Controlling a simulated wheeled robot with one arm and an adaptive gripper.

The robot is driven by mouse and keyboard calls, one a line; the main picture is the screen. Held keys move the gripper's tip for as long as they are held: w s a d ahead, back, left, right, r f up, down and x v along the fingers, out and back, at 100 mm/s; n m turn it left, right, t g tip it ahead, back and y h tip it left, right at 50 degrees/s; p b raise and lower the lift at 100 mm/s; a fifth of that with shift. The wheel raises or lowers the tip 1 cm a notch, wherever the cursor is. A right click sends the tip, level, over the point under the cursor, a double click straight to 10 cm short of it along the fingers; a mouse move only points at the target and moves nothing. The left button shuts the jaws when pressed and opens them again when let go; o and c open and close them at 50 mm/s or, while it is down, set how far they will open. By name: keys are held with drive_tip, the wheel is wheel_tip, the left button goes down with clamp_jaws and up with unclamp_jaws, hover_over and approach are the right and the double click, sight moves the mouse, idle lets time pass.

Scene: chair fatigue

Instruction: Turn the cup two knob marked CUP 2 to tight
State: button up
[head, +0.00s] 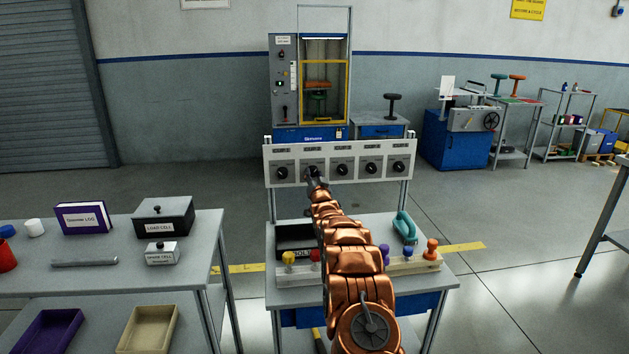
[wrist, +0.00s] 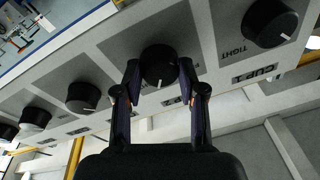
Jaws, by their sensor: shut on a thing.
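My gripper (wrist: 159,68) has a finger on each side of a round black knob (wrist: 160,60) and is shut on it. The held knob is second from the left on the panel in the head view, beside the knob labelled CUP 1 (wrist: 270,22). The wrist view is upside down. A white pointer line shows on the held knob's lower edge in that view. Its own name label is mostly hidden by my fingers. In the head view, my gripper (head: 314,175) is at the panel (head: 327,149) and covers much of this knob.
Several more black knobs (head: 371,168) run along the panel to the right. A grey table (head: 215,250) with boxes stands at left.

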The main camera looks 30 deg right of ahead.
drive_tip(key=shift+m+h+b, duration=0.4)
drive_tip(key=shift+m+b, duration=0.1)
drive_tip(key=shift+m, duration=0.8)
drive_tip(key=shift+r, duration=0.1)
drive_tip(key=o, duration=1.2)
drive_tip(key=shift+c, duration=0.2)
drive_tip(key=shift+s, duration=0.1)
